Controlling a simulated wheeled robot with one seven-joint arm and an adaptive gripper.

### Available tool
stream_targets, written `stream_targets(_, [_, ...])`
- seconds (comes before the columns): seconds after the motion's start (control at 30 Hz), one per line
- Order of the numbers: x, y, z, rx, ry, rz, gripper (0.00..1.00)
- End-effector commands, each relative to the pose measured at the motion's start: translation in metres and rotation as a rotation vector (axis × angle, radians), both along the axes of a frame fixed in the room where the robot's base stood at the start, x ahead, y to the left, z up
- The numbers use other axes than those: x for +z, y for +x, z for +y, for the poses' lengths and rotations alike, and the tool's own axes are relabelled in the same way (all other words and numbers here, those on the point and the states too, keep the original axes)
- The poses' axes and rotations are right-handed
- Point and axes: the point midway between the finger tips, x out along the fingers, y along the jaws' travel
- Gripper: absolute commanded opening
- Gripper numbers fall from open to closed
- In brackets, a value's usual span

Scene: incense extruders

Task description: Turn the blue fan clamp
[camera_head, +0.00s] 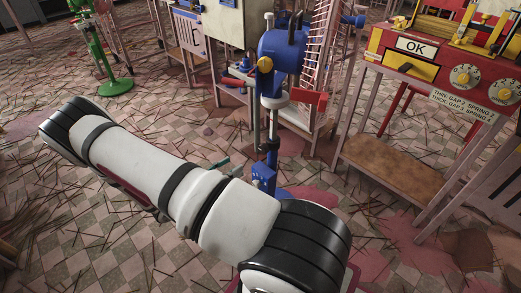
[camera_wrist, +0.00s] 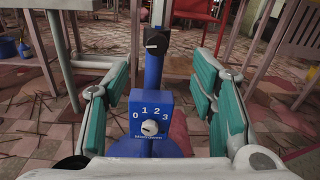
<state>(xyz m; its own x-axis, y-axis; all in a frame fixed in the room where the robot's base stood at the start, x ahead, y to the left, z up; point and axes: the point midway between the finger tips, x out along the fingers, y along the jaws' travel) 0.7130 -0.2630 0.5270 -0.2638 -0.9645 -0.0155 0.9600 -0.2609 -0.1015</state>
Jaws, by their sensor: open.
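The blue fan (camera_head: 283,50) stands upright on a blue pole in the head view. A dark collar (camera_head: 268,145) sits partway down the pole. In the wrist view a black knob (camera_wrist: 155,42) is on the pole (camera_wrist: 154,75), likely the clamp. Below it is a blue box (camera_wrist: 150,112) marked 0 to 3 with a white dial. My gripper (camera_wrist: 160,72) is open, its teal pads to either side of the pole and apart from it. The knob is ahead of and above the pads. In the head view my arm hides most of the gripper.
A red machine (camera_head: 400,66) with an OK sign and dials stands at the right on a table frame with a brown shelf (camera_head: 400,177). A green stand (camera_head: 116,86) is at the far left. Table legs (camera_wrist: 62,60) flank the pole. Thin sticks litter the checkered floor.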

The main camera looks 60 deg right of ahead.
Motion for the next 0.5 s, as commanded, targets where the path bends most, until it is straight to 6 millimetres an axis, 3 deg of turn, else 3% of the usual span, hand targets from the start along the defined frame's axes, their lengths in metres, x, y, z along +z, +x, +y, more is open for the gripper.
stream_targets(0.1, [-0.012, -0.001, -0.004, 0.027, -0.006, 0.034, 0.52])
stream_targets(0.27, [-0.014, -0.003, -0.013, 0.033, -0.007, 0.041, 0.52])
stream_targets(0.5, [-0.015, -0.013, -0.051, 0.027, -0.007, 0.040, 0.52])
